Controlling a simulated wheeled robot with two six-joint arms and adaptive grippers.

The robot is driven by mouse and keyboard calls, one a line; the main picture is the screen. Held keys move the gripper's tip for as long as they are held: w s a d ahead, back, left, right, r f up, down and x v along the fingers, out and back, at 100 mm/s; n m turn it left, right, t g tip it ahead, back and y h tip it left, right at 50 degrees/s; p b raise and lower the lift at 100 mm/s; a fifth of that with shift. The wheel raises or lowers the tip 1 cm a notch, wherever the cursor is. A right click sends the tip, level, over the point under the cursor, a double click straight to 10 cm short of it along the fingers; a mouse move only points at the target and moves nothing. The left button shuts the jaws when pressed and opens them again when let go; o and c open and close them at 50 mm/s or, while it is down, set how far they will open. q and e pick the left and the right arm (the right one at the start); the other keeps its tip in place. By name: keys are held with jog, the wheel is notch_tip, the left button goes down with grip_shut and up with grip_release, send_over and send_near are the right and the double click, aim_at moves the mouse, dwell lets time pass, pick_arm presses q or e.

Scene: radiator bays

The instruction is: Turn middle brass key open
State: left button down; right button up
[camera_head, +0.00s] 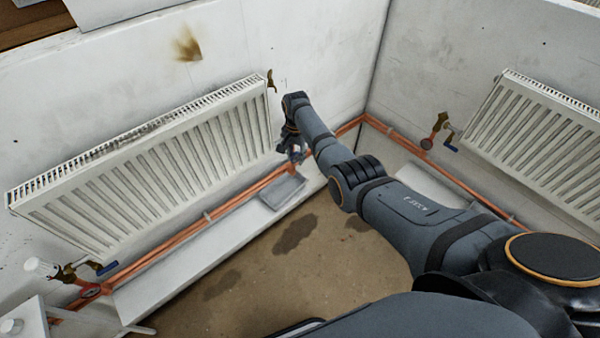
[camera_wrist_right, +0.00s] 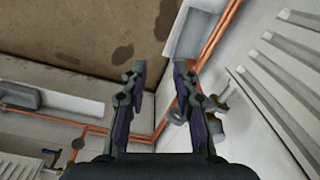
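A small brass key (camera_head: 271,80) stands at the top right corner of the left radiator (camera_head: 150,165). Other brass fittings show at the left radiator's lower left (camera_head: 65,272) and beside the right radiator (camera_head: 436,125). My right gripper (camera_head: 293,152) is at the left radiator's right end, low, near the copper pipes and below that key. In the right wrist view the gripper (camera_wrist_right: 161,76) has its fingers apart with nothing between them. A brass fitting (camera_wrist_right: 213,126) shows there beside the right-hand finger, partly hidden by it. My left gripper is not in view.
Copper pipes (camera_head: 180,238) run along the wall under the radiators. A grey tray (camera_head: 283,190) lies on the white ledge below my right gripper. The right radiator (camera_head: 540,135) hangs on the other wall. The brown floor (camera_head: 260,285) is stained and open.

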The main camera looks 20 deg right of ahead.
notch_tip(320, 180, down, 6)
jog(key=s, duration=0.2)
jog(key=shift+d+r+n+b, duration=0.2)
jog(key=shift+n+b, duration=0.1)
jog(key=shift+b, duration=0.1)
jog(key=shift+f, duration=0.1)
